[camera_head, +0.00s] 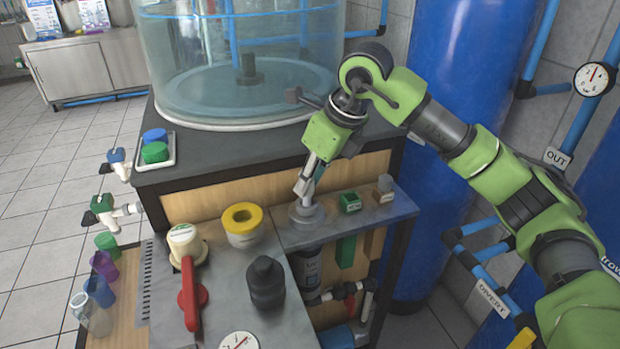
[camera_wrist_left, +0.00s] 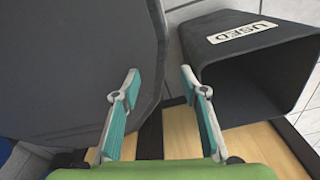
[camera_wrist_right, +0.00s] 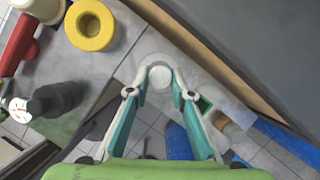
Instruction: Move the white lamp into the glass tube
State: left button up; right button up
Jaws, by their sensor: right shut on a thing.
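My right gripper (camera_head: 306,188) points down over a round grey fitting (camera_head: 306,217) on the metal shelf. In the right wrist view its fingers are closed around a round white end, apparently the white lamp (camera_wrist_right: 160,78), seen end-on. The lamp's length is hidden, so I cannot tell how deep it sits in the fitting. A glass tube cannot be made out clearly; a dark labelled cylinder (camera_head: 307,268) hangs below the shelf under the fitting. My left gripper (camera_wrist_left: 160,72) is outside the head view; in its wrist view it is open and empty.
A yellow-topped ring (camera_head: 243,222), a red-handled valve (camera_head: 190,295) and a dark bottle (camera_head: 265,282) stand left of the fitting. A clear tank (camera_head: 240,60) rises behind. A bin marked USED (camera_wrist_left: 240,65) is near my left gripper.

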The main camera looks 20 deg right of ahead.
jog(key=shift+d+f+b, duration=0.1)
jog(key=shift+f+b, duration=0.3)
jog(key=shift+f, duration=0.2)
jog(key=shift+f+b, duration=0.5)
jog(key=shift+f, duration=0.15)
jog(key=o, duration=0.9)
jog(key=shift+r, duration=0.1)
pick_arm(q)
jog(key=shift+d+f, duration=0.2)
jog(key=shift+f, duration=0.25)
jog(key=shift+d+f, duration=0.2)
jog(key=shift+f, duration=0.25)
pick_arm(e)
jog(key=o, duration=0.4)
pick_arm(q)
jog(key=shift+r, duration=0.1)
pick_arm(e)
jog(key=shift+r, duration=0.1)
